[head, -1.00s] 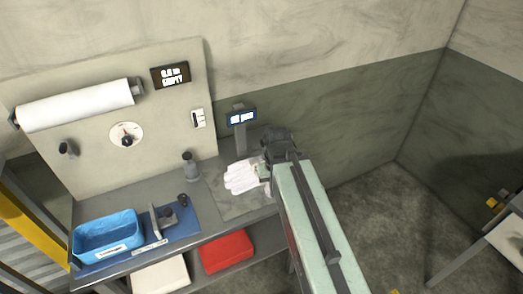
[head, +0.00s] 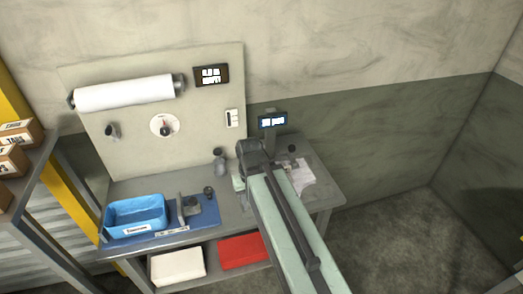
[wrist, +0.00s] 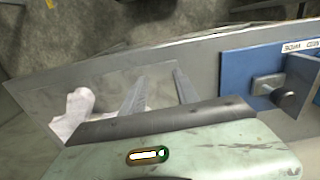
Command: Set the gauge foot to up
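On the blue mat (head: 207,219) stands a small grey device with an upright plate (head: 183,208) and a dark block, which looks like the gauge. In the wrist view its grey bracket (wrist: 300,78) and a dark round-ended piece (wrist: 266,86) show at the right edge, partly cut off. I cannot tell whether its foot is up or down. My gripper (wrist: 159,73) is open and empty over the grey plate, left of the mat in the wrist view. In the head view my arm hides the fingers. A white glove (head: 301,174) lies on the plate, right of my arm.
A blue bin (head: 136,216) stands left of the device. A small black knob (head: 209,192) and a grey bottle (head: 219,160) stand nearby. The back board carries a paper roll (head: 124,93), a dial (head: 164,125) and a display (head: 211,75). A shelf with boxes (head: 17,133) is far left.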

